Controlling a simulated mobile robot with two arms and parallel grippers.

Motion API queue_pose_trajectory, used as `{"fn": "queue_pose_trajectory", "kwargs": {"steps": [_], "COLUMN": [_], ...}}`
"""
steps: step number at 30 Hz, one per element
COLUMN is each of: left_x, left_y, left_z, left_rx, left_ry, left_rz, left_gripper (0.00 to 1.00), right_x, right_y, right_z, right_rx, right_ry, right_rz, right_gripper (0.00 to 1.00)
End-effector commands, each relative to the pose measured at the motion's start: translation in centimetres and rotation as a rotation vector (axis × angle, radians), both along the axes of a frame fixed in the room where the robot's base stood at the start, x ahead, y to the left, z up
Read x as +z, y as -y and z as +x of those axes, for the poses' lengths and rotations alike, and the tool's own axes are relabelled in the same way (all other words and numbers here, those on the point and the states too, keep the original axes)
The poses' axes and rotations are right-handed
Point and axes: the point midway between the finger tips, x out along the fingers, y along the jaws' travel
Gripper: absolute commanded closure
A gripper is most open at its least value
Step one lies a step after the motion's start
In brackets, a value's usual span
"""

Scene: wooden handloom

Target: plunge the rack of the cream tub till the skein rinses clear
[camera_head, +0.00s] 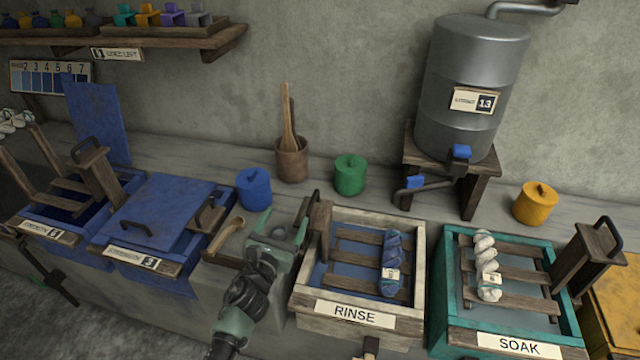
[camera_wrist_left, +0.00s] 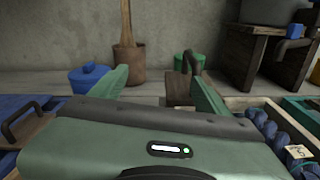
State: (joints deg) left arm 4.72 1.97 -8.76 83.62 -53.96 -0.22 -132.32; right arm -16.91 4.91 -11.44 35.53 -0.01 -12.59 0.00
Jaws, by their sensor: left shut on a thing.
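The cream tub (camera_head: 418,245), labelled RINSE, holds bluish water. Its wooden rack (camera_head: 350,265) has slats lying across the tub and an upright post with a dark handle (camera_head: 313,205) at the left side. A twisted blue skein (camera_head: 391,250) with a small tag lies over the slats at the right. It also shows at the right edge of the left wrist view (camera_wrist_left: 270,130). My right gripper is out of view.
The teal SOAK tub (camera_head: 450,270), holding a white skein (camera_head: 487,262), stands just right. Blue vats (camera_head: 160,215) stand left. Behind are a blue pot (camera_head: 254,190), a green pot (camera_head: 350,175) and a metal tank (camera_head: 470,90) on a wooden stand.

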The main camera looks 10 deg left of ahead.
Motion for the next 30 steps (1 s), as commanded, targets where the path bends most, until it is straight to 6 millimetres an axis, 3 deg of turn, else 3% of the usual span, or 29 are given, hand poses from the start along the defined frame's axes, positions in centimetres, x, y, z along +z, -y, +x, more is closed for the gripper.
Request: {"fn": "queue_pose_trajectory", "kwargs": {"steps": [1,2,9,14,26,30], "left_x": [0.9,1.0,0.9,0.8,0.7,0.6], "left_y": [-2.0,-2.0,-1.7,-1.6,-1.5,-1.8], "left_z": [0.1,-0.2,-1.9,-2.0,-2.1,-3.5], "left_rx": [0.039,0.038,0.032,0.030,0.028,0.027], "left_ry": [0.008,0.009,0.009,0.009,0.007,0.006], "left_rz": [0.006,0.007,0.005,0.005,0.005,0.007], "left_gripper": [0.56,0.66,0.66,0.66,0.66,0.66], "right_x": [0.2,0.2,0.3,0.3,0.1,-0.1], "right_y": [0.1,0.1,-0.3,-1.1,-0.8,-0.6], "right_z": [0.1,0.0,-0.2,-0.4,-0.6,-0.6], "right_rx": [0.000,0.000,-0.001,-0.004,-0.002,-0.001], "right_ry": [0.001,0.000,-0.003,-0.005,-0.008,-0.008], "right_rz": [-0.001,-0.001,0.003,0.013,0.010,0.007], "right_gripper": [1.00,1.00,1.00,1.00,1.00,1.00]}}
